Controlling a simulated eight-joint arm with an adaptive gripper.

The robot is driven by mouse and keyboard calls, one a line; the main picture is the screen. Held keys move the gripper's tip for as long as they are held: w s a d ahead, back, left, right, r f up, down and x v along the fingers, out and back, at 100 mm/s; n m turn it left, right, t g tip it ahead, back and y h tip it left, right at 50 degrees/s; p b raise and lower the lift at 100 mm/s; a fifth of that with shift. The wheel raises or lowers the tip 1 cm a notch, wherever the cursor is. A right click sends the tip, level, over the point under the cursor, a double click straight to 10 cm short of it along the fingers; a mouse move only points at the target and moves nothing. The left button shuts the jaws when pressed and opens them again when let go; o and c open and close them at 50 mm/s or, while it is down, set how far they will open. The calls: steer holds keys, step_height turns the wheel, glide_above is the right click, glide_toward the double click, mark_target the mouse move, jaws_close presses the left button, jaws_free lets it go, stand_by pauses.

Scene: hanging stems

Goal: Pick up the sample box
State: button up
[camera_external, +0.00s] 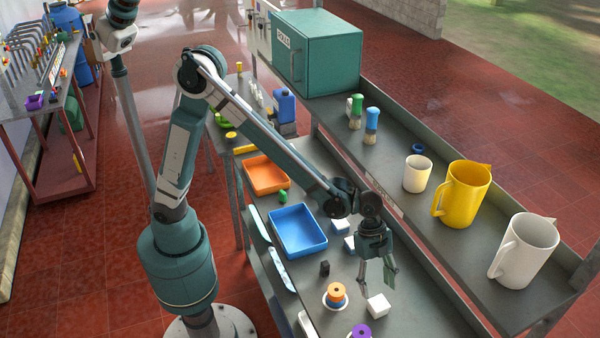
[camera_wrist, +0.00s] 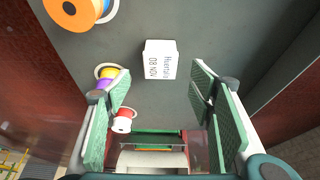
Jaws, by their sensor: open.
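A small white box (camera_external: 378,306) sits on the grey bench below and just in front of my gripper (camera_external: 377,277) in the external view. In the wrist view the white box (camera_wrist: 160,60) has dark print on its top, including "08 NOV". It lies beyond my fingertips, roughly centred between the two green-padded fingers. My gripper (camera_wrist: 158,85) is open, with nothing between its fingers. Two other white boxes, one (camera_external: 340,225) behind the other, are partly hidden by my arm, so their markings cannot be read.
An orange spool (camera_external: 336,292) stands left of the box, with a purple spool (camera_external: 361,332) nearer the camera. A small black block (camera_external: 324,268), a blue tray (camera_external: 298,231) and an orange tray (camera_external: 266,174) lie left. A raised shelf (camera_external: 440,225) with jugs runs along the right.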

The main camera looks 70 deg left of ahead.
mark_target(376, 298)
steer(key=shift+f, duration=0.1)
steer(key=shift+x, duration=1.2)
steer(key=shift+f, duration=0.1)
steer(key=shift+b+x, duration=0.4)
steer(key=shift+x, duration=2.15)
steer(key=shift+c, duration=0.4)
steer(key=c, duration=1)
